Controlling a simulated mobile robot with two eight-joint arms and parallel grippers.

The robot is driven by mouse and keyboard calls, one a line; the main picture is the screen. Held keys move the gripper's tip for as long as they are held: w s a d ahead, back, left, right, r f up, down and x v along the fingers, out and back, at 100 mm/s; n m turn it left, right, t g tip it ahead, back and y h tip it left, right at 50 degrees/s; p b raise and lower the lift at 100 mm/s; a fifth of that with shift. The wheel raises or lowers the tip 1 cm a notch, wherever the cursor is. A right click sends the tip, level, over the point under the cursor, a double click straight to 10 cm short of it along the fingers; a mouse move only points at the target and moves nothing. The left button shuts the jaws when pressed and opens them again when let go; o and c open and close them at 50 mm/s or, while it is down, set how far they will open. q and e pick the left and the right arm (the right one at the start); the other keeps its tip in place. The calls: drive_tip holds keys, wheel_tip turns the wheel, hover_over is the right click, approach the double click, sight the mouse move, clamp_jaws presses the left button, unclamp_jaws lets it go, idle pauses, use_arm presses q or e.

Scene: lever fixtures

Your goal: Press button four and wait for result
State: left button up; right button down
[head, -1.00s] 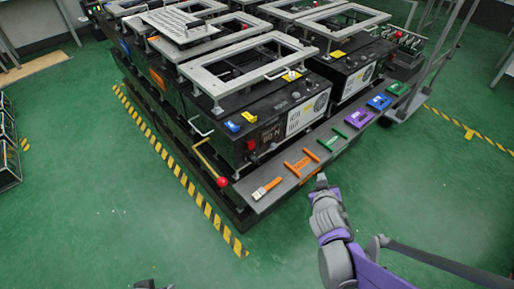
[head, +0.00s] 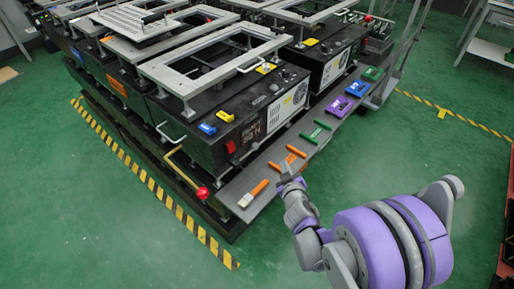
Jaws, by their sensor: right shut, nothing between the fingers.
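A black machine box (head: 195,137) with a grey frame on top stands left of centre in the head view. Its front face has a red switch (head: 231,147) and a small display (head: 250,130). A blue block (head: 207,128) and a yellow block (head: 225,116) sit on its top edge. A red ball knob (head: 202,193) is at the lower front corner. I cannot tell which part is button four. My right gripper (head: 287,170) is shut and empty, over or beside the grey shelf near the orange tool. My left gripper is not in view.
The grey shelf (head: 228,204) holds an orange-handled brush (head: 252,194), an orange tool (head: 293,150), a green tool (head: 316,132) and purple, blue and green pieces. More machine boxes stand behind. Yellow-black tape (head: 160,194) borders the green floor, which is clear at left.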

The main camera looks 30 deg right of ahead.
sight(255, 146)
drive_tip(key=w+a+p, duration=0.1)
drive_tip(key=w+a, duration=0.2)
drive_tip(key=w, duration=0.4)
drive_tip(key=shift+w+a, duration=0.15)
drive_tip(key=shift+w, duration=0.25)
idle(1.7)
drive_tip(key=shift+w+a, duration=0.15)
drive_tip(key=shift+w, duration=0.25)
drive_tip(key=shift+w+a+p, duration=0.2)
drive_tip(key=shift+w+p, duration=0.2)
drive_tip(key=shift+w, duration=0.05)
idle(0.7)
drive_tip(key=shift+s, duration=0.1)
drive_tip(key=shift+s+d, duration=0.35)
drive_tip(key=shift+s, duration=0.4)
